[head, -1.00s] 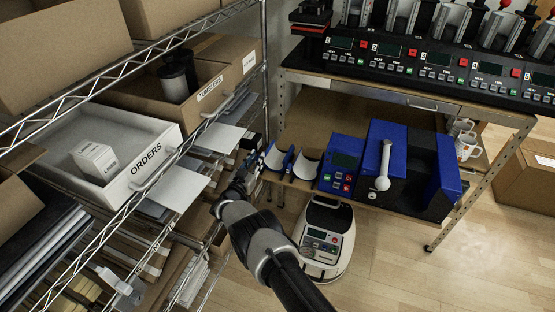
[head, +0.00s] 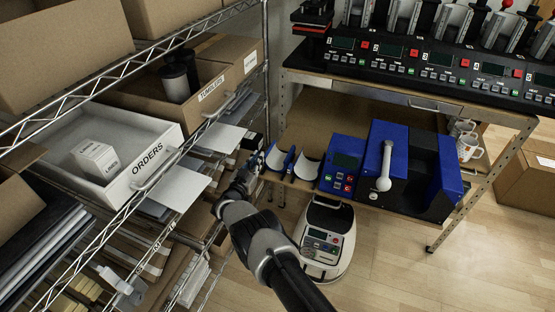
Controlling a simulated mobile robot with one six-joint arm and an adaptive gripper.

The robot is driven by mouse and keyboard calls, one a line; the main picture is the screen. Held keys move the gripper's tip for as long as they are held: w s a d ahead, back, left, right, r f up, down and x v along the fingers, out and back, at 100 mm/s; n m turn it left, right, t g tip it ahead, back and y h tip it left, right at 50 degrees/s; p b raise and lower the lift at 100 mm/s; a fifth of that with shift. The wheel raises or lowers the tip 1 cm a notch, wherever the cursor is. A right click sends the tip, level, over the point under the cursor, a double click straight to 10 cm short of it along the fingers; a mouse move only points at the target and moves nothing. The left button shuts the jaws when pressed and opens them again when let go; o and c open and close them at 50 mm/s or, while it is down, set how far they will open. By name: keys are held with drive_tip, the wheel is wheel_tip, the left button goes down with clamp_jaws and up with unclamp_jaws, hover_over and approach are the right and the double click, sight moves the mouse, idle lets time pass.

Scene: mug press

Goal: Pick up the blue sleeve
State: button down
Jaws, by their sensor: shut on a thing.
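Two blue curved sleeves with pale inner faces sit side by side on the lower shelf of the bench in the head view. The left blue sleeve (head: 279,160) is nearest my arm, and the right blue sleeve (head: 305,169) stands beside the blue control box. My gripper (head: 257,165) is at the left edge of the left sleeve and is shut on it. The fingers are small and dark here, so the exact contact is hard to see. The left sleeve appears still at shelf level.
A blue mug press (head: 390,160) with a silver handle and its control box (head: 342,165) stand right of the sleeves. A wire rack with an ORDERS tray (head: 140,175) is close on the left. A white wheeled machine (head: 322,243) stands on the floor below.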

drive_tip(key=shift+r, duration=0.1)
wheel_tip(320, 180, up, 20)
drive_tip(key=p, duration=0.7)
drive_tip(key=c, duration=2.3)
unclamp_jaws()
clamp_jaws()
